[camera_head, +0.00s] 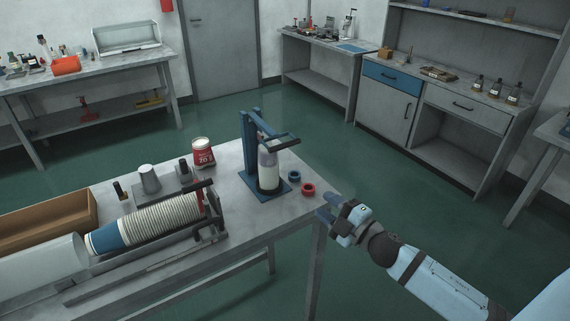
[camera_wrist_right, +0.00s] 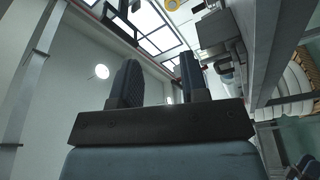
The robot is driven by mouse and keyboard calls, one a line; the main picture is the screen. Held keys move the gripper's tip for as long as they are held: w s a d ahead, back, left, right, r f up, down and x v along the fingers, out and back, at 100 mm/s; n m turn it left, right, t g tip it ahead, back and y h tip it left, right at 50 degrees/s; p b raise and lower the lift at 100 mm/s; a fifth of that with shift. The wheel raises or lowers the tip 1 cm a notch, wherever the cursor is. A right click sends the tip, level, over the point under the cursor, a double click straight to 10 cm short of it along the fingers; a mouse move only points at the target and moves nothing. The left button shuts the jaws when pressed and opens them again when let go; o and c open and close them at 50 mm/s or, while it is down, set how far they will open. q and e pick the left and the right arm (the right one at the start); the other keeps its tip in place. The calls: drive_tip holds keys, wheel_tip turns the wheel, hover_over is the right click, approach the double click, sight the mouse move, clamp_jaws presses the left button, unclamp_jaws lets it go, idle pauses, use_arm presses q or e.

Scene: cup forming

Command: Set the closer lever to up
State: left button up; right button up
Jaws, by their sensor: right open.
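The closer appears to be the blue stand (camera_head: 249,148) with a blue base plate at the right end of the near table. A dark handle-like bar (camera_head: 284,142), which looks like its lever, sticks out near its top to the right, roughly level. A pale cylinder (camera_head: 268,172) with a dark lower ring stands on the base under the bar. My right gripper (camera_head: 330,208) is open and empty, just off the table's right corner, apart from the closer. In the right wrist view, its two dark fingers (camera_wrist_right: 160,80) are spread with nothing between them. My left gripper is out of view.
A blue ring (camera_head: 294,176) and a red ring (camera_head: 308,188) lie beside the closer. A red-and-white can (camera_head: 203,153), a grey cup (camera_head: 149,180) and a rack of stacked cups (camera_head: 160,222) stand to the left. Open floor lies right of the table.

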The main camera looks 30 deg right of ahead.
sight(285, 143)
wheel_tip(285, 143, up, 8)
drive_tip(key=w+d+n+y+b, duration=0.1)
drive_tip(key=w+d+n+y, duration=0.2)
drive_tip(key=n, duration=0.5)
drive_tip(key=shift+m+y, duration=0.3)
drive_tip(key=p+x, duration=0.1)
drive_tip(key=x, duration=0.3)
drive_tip(key=p+x, duration=0.1)
drive_tip(key=x, duration=0.3)
drive_tip(key=a+p+x, duration=0.1)
drive_tip(key=x, duration=0.3)
drive_tip(key=shift+f, duration=0.1)
drive_tip(key=shift+w+a, duration=0.2)
drive_tip(key=shift+w, duration=0.3)
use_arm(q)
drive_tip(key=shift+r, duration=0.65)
use_arm(e)
clamp_jaws()
